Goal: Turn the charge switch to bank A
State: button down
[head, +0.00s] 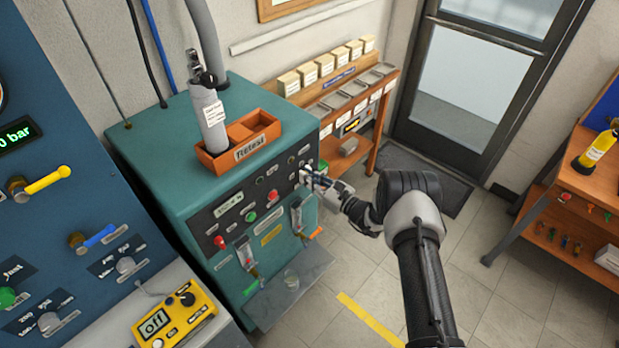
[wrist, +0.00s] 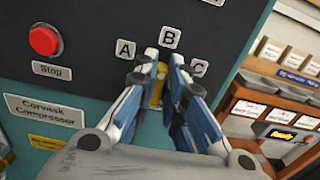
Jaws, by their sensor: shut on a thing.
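The charge switch (wrist: 158,86) is a yellow knob on the dark panel of the teal compressor (head: 160,150). Labels A (wrist: 125,49), B (wrist: 168,37) and C (wrist: 199,68) are set in an arc above it. My gripper (wrist: 164,66) has one blue-and-grey finger on each side of the knob and is shut on it. The visible strip of the knob stands roughly upright, towards B; its tip and base are partly hidden by the fingers. In the head view my gripper (head: 309,179) is at the right end of the panel, and the switch is hidden there.
A red Stop button (wrist: 43,40) is left of the switch. An orange Retest tray (head: 220,160) with a grey cylinder (head: 208,120) stands on the compressor. A wooden shelf with bins (head: 345,95) is behind, right of the compressor.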

jog(key=shift+f, duration=0.1)
jog(key=n+b, duration=0.6)
jog(key=n, duration=0.1)
jog(key=n+b, duration=0.3)
jog(key=n, duration=0.1)
jog(key=shift+s+a+f, duration=0.3)
jog(key=shift+s, duration=0.1)
jog(key=shift+n, duration=0.4)
jog(key=c, duration=1.7)
grip_release()
jog(key=shift+o, duration=0.2)
